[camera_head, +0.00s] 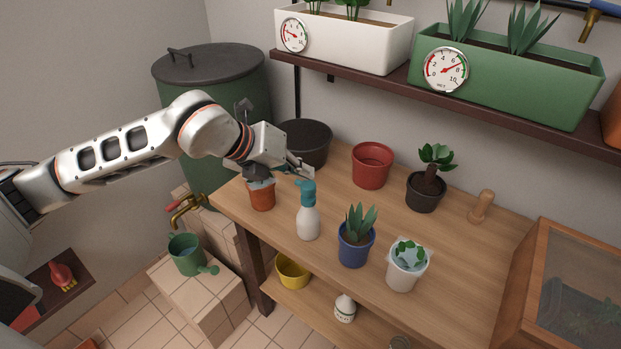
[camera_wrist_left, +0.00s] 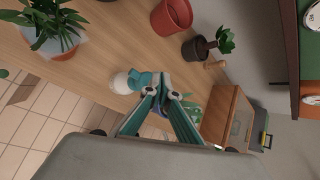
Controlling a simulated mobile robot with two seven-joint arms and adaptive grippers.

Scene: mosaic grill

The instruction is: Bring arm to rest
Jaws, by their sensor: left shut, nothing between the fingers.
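My left arm comes in from the left in the head view. Its gripper (camera_head: 304,171) hangs above the wooden table (camera_head: 325,267), just behind the top of a white spray bottle with a teal head (camera_head: 308,222). In the left wrist view the fingers (camera_wrist_left: 173,93) meet at their tips with nothing between them. The bottle's teal head (camera_wrist_left: 140,80) shows just beyond the fingertips in that view; I cannot tell whether they touch. A terracotta pot (camera_head: 262,196) stands below the wrist, its top partly hidden by the arm. My right gripper is not in view.
A red pot (camera_head: 372,166), a dark pot with a plant (camera_head: 425,193), a blue pot (camera_head: 355,250) and a white pot (camera_head: 402,277) stand on the table. A shelf (camera_head: 345,75) with planters runs above. A green barrel (camera_head: 225,95) stands behind the arm.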

